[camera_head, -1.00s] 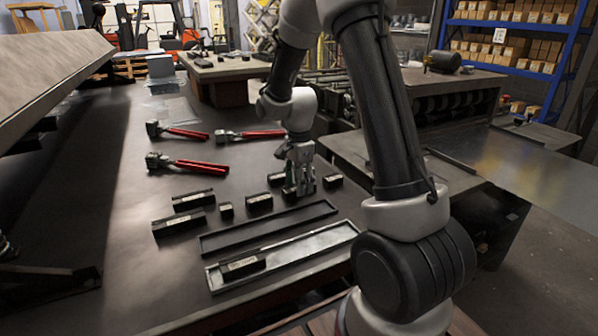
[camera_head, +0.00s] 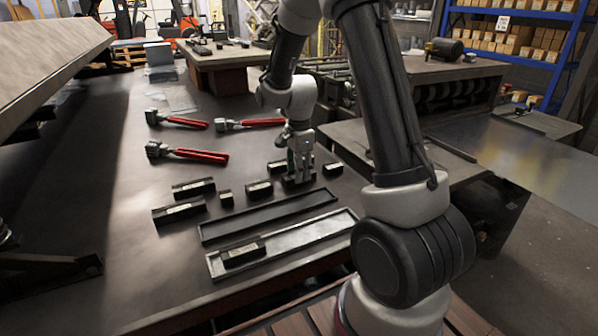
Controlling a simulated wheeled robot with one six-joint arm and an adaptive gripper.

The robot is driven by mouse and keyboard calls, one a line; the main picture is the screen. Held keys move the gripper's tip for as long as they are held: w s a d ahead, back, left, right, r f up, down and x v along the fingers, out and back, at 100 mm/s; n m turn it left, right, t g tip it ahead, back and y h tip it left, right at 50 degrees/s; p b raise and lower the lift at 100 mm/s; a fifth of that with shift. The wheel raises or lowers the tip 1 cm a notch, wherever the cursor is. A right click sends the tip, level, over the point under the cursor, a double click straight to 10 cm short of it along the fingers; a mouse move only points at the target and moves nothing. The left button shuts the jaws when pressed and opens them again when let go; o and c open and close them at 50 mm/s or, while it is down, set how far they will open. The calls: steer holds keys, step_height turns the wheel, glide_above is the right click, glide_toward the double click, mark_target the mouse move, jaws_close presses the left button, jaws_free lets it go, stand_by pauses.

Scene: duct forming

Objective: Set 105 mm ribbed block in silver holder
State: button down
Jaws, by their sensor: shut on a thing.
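My gripper (camera_head: 299,168) points down at the table, right of centre in the head view. It is shut on a dark block (camera_head: 298,181), which is partly hidden by the fingers and is at or very near the table top. Its ribbing and length cannot be read at this size. The silver holder (camera_head: 315,231) is a long shallow tray near the table's front edge. One dark block (camera_head: 243,253) lies in its left end, and the rest of it looks empty. The gripper is behind the holder, beyond the dark tray.
An empty dark tray (camera_head: 270,215) lies just behind the silver holder. Other dark blocks stand close by, including one right of the gripper (camera_head: 332,169) and one left of it (camera_head: 259,190). Several red-handled tools (camera_head: 200,155) lie farther back left.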

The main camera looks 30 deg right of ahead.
step_height(320, 180, up, 9)
stand_by(0.5)
steer(key=shift+f, duration=0.1)
